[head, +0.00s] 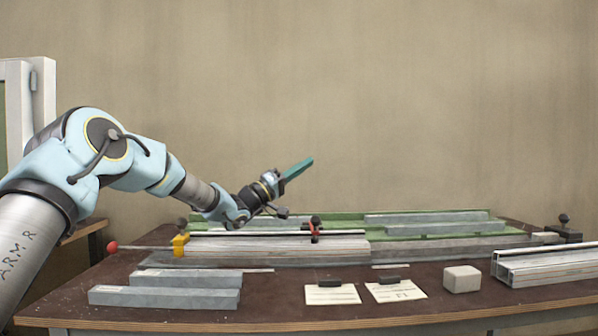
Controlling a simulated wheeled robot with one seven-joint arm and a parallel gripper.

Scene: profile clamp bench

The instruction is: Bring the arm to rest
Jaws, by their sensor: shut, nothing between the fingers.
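My arm reaches in from the left in the head view, light blue and grey. My gripper (298,169) is at its end, with teal fingers shut and nothing between them. It points up and to the right, in the air above the bench (270,313) and clear of everything on it. The wall is behind it.
A profile clamp (270,250) with a yellow block (180,244) and red knob (112,247) spans the bench. Grey bars (165,297) lie front left. Two cards (332,294), a pale block (462,279) and an aluminium profile (545,265) lie right. A green tray (440,228) is behind.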

